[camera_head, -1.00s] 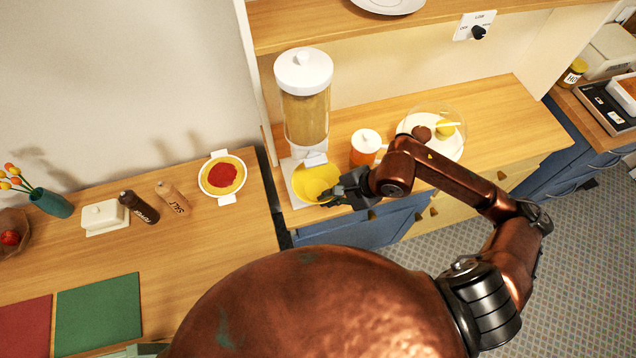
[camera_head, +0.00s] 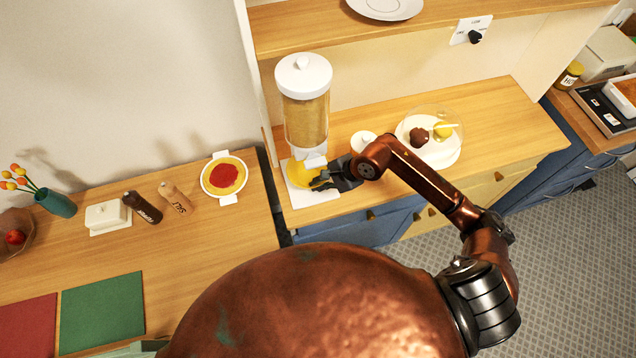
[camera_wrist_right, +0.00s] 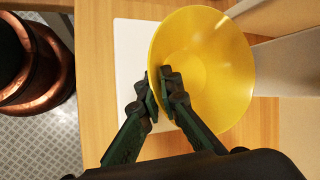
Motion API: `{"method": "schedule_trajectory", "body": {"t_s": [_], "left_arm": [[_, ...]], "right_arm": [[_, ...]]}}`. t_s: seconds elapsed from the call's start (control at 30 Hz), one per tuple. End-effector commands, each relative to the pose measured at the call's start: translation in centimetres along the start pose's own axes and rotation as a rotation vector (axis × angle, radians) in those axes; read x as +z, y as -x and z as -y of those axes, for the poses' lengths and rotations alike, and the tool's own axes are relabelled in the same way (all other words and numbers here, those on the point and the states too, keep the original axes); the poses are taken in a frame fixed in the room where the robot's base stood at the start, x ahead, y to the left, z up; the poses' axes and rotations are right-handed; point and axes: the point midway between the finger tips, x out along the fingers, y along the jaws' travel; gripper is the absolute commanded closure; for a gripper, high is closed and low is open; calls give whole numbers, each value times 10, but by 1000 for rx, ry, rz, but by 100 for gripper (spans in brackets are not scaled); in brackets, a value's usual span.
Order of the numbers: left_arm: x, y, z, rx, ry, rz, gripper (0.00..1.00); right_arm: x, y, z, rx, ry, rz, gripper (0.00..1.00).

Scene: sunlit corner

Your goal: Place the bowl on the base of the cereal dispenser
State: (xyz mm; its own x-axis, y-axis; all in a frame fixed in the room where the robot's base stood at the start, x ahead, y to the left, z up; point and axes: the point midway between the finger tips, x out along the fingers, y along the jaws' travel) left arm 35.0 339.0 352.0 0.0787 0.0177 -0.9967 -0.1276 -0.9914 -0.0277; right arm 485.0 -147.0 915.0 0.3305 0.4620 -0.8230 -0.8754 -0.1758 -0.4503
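The cereal dispenser (camera_head: 306,122) stands on the counter, with a clear body, white lid and flat white base (camera_head: 304,198). The yellow bowl (camera_head: 299,173) is over the base, below the spout, partly hidden by my right gripper (camera_head: 320,183). In the right wrist view the bowl (camera_wrist_right: 212,62) overlaps the white base (camera_wrist_right: 131,52). My right gripper (camera_wrist_right: 160,92) is shut on its near rim, one finger inside and one outside. I cannot tell whether the bowl touches the base. My left gripper is not in view.
A lidded container (camera_head: 362,142) stands right of the dispenser, partly behind my right arm. Beyond it is a plate (camera_head: 440,152) with food under a clear dome. A shelf (camera_head: 300,30) runs above. The lower left counter holds a red-filled dish (camera_head: 223,176) and shakers.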

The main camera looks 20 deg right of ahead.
Motion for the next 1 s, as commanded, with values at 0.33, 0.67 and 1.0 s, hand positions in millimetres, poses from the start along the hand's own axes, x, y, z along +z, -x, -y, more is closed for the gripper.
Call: {"method": "schedule_trajectory", "body": {"t_s": [0.33, 0.67, 1.0], "left_arm": [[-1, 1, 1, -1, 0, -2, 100], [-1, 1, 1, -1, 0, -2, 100], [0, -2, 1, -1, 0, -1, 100]], "right_arm": [[0, -1, 0, 0, 2, 0, 87], [0, 0, 0, 0, 2, 0, 78], [-2, 33, 0, 0, 5, -4, 78]]}}
